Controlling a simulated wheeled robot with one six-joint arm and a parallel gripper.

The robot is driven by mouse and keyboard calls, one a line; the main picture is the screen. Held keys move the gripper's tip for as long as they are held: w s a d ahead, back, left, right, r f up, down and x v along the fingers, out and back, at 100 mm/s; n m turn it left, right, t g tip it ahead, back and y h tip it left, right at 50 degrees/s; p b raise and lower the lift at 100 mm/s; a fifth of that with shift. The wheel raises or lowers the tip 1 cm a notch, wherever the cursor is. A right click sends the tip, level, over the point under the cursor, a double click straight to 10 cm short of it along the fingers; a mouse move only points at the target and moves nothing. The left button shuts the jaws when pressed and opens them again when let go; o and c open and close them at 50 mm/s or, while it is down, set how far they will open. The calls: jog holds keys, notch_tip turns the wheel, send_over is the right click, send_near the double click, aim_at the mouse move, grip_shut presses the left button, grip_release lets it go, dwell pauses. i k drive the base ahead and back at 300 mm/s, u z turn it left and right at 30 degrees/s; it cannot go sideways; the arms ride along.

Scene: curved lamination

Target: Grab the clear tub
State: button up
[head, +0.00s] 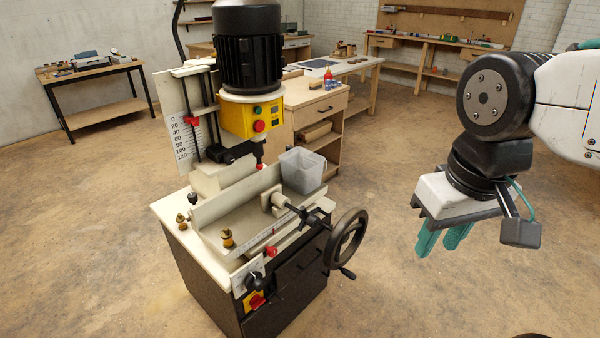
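The clear tub (303,172) is a translucent, open-topped container. It stands upright at the back right of the machine's pale top, just behind the fence and clamp.
The drilling machine (200,225) has a tall motor head (250,50) left of the tub and a handwheel (346,239) in front right. A wooden cabinet (316,110) stands behind. The floor (400,150) between machine and gripper is clear.

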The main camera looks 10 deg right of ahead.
aim_at(302, 170)
jog(key=u, duration=1.95)
jog(key=i, duration=1.1)
jog(key=z, duration=2.1)
jog(key=i, duration=0.5)
